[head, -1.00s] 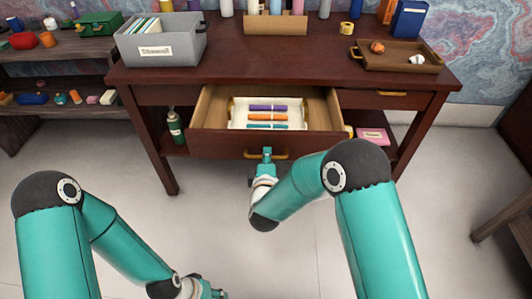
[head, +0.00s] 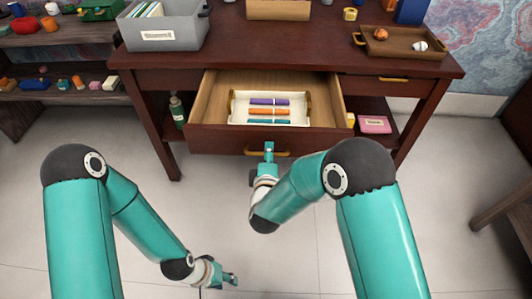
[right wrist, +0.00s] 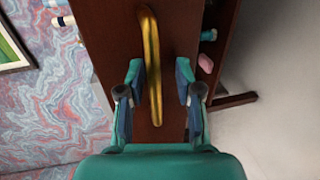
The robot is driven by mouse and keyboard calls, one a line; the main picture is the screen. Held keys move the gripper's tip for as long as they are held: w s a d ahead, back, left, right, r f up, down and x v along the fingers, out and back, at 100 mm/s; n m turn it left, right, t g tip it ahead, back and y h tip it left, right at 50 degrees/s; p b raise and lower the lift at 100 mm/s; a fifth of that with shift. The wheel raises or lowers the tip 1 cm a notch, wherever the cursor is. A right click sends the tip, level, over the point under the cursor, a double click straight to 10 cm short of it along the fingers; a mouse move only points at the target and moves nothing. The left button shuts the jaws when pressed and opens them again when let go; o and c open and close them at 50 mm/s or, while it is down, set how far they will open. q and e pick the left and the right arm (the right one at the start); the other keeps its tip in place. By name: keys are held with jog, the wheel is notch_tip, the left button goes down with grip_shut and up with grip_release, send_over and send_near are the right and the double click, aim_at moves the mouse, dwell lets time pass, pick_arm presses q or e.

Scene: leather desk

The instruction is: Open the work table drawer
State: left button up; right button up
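The work table drawer (head: 225,139) is pulled out at the middle of the dark wooden table (head: 300,50). Inside it sits a white tray (head: 238,120) with purple, orange and teal items. The brass drawer handle (head: 282,154) is on its front. My right gripper (head: 269,150) is at this handle. In the right wrist view, the handle (right wrist: 152,65) runs between the spread fingers of my right gripper (right wrist: 160,80), nearer the left one, with a gap to the right one. My left gripper (head: 233,279) is low over the floor, away from the table; its finger opening is too small to tell.
On the table are a grey bin (head: 160,32) and a brown tray (head: 400,50). A green bottle (head: 178,111) and a pink box (head: 375,124) are on the lower shelf. A dark shelf (head: 60,85) stands at the left. The floor before the drawer is clear.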

jog(key=shift+a+r, duration=0.1)
jog(key=shift+r, duration=0.1)
jog(key=v, duration=0.7)
jog(key=shift+s, duration=0.25)
jog(key=shift+f, duration=0.1)
